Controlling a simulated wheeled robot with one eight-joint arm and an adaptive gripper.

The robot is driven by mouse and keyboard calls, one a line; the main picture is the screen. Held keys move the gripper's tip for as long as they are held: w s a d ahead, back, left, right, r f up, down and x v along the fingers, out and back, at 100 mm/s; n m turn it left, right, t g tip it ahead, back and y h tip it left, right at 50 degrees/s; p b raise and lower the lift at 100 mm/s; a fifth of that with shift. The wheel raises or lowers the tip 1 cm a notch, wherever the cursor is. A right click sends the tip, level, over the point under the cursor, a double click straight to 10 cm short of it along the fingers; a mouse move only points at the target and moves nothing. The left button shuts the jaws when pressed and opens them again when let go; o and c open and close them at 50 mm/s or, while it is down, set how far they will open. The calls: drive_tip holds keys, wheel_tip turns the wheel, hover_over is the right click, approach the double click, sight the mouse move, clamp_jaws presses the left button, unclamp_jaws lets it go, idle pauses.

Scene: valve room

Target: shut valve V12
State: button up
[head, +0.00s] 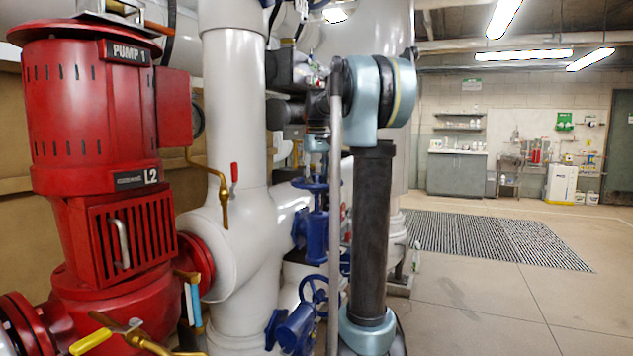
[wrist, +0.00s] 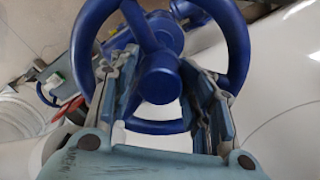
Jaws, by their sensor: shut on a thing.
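A blue valve handwheel (wrist: 239,45) with a round hub fills the upper middle of the wrist view. My gripper (wrist: 165,88) is shut on this wheel, with one finger on each side of the hub. Its fingertips are partly hidden by the wheel's rim and spokes. In the head view, a blue valve (head: 312,212) stands upright beside the white pipe, and another blue valve (head: 300,322) with a handwheel sits lower down. No V12 tag can be read, and I cannot see how far the held valve is turned.
The red pump (head: 100,130) marked Pump 1 and L2 stands at the left. A thick white pipe (head: 235,130) rises beside it, with a small red-handled tap (head: 234,174). Open floor (head: 480,310) and a dark grating (head: 490,238) lie to the right.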

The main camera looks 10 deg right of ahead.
drive_tip(key=shift+o, duration=0.2)
drive_tip(key=m, duration=0.4)
drive_tip(key=shift+s+f, duration=0.15)
drive_tip(key=shift+f, duration=0.05)
drive_tip(key=m, duration=0.3)
drive_tip(key=shift+m, duration=0.3)
drive_tip(key=shift+o, duration=0.2)
drive_tip(key=m, duration=0.6)
drive_tip(key=shift+m, duration=0.5)
drive_tip(key=o, duration=0.9)
